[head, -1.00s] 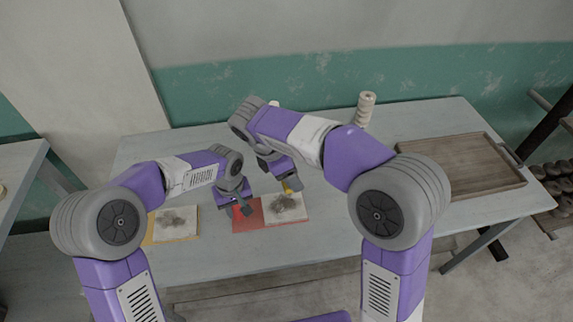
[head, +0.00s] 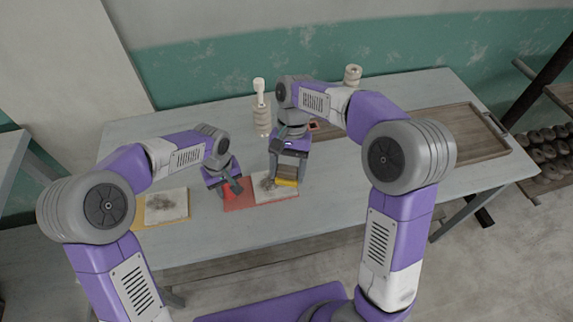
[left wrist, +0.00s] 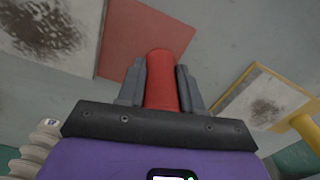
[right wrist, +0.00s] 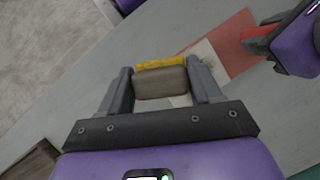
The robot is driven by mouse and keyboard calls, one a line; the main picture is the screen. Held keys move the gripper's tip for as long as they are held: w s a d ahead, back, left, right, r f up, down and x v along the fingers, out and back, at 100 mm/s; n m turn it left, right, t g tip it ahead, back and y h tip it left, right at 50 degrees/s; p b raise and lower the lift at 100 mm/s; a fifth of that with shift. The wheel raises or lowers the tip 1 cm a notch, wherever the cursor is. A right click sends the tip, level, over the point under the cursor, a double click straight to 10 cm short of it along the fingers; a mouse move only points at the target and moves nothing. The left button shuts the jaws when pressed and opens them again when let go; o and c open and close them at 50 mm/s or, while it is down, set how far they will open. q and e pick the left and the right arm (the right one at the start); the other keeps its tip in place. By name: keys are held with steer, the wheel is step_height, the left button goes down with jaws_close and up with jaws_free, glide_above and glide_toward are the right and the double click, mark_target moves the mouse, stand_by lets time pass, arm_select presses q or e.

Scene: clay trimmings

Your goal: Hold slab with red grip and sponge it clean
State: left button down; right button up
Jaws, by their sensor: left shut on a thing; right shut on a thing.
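The red slab (head: 240,203) lies on the table, with a pale panel bearing a dark smudge (head: 265,186) on its right part. Its upright red grip (left wrist: 162,82) is between my left gripper's (head: 233,190) fingers, which are shut on it. My right gripper (head: 286,177) is shut on a sponge (right wrist: 160,82), brown with a yellow layer. In the head view the sponge (head: 286,183) overlaps the right end of the pale panel and hides part of it. I cannot tell whether it touches the panel.
A second, yellow-edged slab (head: 137,215) with a smudged pale panel lies to the left; its yellow grip (left wrist: 304,130) shows in the left wrist view. A stacked pale bottle-like object (head: 262,115) stands behind. A wooden tray (head: 455,112) is at right. The table front is clear.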

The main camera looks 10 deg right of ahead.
steer(key=shift+f+m, duration=0.2)
steer(key=shift+m, duration=0.3)
steer(key=shift+f, duration=3.3)
steer(key=shift+s+f, duration=0.1)
steer(key=shift+f, duration=0.65)
steer(key=shift+w+r, duration=0.2)
steer(key=shift+w, duration=0.35)
steer(key=shift+c, duration=0.4)
steer(key=shift+w+f, duration=0.1)
steer(key=shift+w, duration=4.4)
steer(key=shift+a, duration=1.1)
steer(key=shift+s+d, duration=0.1)
steer(key=shift+s, duration=4.9)
steer(key=shift+a, duration=1.15)
steer(key=shift+w+d, duration=0.2)
steer(key=shift+w, duration=4.85)
steer(key=shift+a, duration=0.75)
steer(key=shift+s+a, duration=0.3)
steer(key=shift+s, duration=4.75)
step_height(320, 180, up, 8)
